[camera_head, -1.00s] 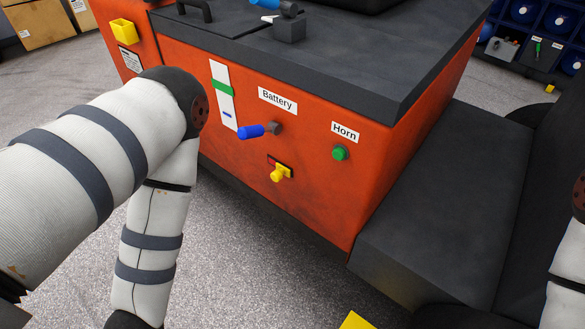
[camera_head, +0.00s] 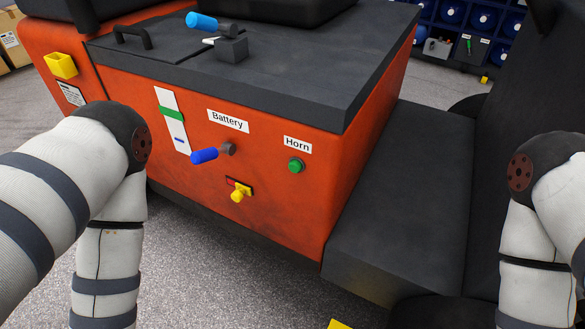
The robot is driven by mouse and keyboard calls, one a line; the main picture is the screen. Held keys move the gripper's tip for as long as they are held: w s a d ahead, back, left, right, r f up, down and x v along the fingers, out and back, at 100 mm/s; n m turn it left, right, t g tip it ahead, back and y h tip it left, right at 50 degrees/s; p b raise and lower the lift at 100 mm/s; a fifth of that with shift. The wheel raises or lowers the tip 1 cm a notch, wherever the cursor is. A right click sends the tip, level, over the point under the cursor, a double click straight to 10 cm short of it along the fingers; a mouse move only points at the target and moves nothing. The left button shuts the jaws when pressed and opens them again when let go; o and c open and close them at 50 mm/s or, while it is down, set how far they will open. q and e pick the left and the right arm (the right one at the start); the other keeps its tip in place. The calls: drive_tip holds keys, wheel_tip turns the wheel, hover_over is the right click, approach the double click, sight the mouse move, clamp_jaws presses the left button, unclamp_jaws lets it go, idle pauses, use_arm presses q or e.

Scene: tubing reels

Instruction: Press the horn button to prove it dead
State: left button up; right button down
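The green horn button (camera_head: 296,166) sits on the orange side panel of the vehicle, under the white "Horn" label (camera_head: 298,144). To its left is a blue-handled battery lever (camera_head: 212,154) under the "Battery" label (camera_head: 228,121). A yellow knob (camera_head: 239,193) on a small red and dark plate is below the lever. My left arm comes in at the left and my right arm at the right, both bent downward. Both grippers are out of the picture. Nothing visible touches the button.
A black top cover (camera_head: 270,75) overhangs the orange panel and carries a second blue-handled lever (camera_head: 203,22). A dark step (camera_head: 400,200) juts out at the panel's right. A yellow holder (camera_head: 61,66) is at the far left. Grey floor is open below the panel.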

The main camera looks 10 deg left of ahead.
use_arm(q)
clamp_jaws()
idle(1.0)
